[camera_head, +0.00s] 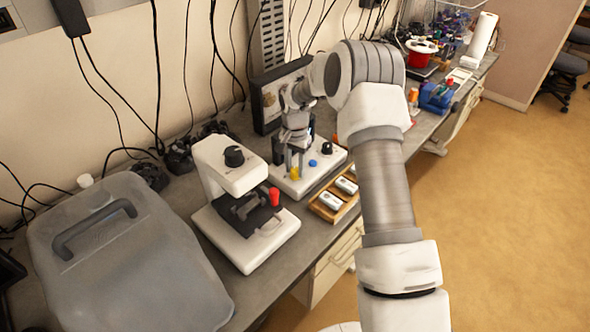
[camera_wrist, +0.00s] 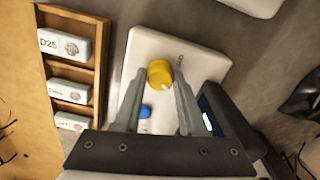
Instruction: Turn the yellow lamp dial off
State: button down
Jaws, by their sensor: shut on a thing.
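The yellow lamp dial (camera_wrist: 160,74) is a round knob on a white base plate (camera_wrist: 165,43). A small pale mark shows on its side in the wrist view. In the head view the yellow dial (camera_head: 295,174) sits near the front edge of the white base (camera_head: 287,188). My gripper (camera_wrist: 161,78) points down at the base, with one finger on each side of the dial, shut on it. A blue dial (camera_wrist: 145,111) is beside it, partly close to the left finger. A black knob (camera_head: 327,147) stands further back on the same base. My arm hides part of the device.
A wooden tray (camera_wrist: 101,69) with several small white boxes lies close beside the base. A white microscope-like device (camera_head: 225,228) with a red knob (camera_head: 274,196) stands to the left in the head view. A grey case (camera_head: 120,265) fills the bench's near left. Cables hang along the wall.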

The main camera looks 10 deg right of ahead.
jog(key=n+b, duration=0.2)
jog(key=n, duration=0.2)
jog(key=n+b, duration=0.1)
jog(key=n, duration=0.6)
jog(key=shift+n, duration=0.4)
jog(key=shift+n+b, duration=0.3)
jog(key=shift+n, duration=1.5)
jog(key=shift+c, duration=2.4)
grip_release()
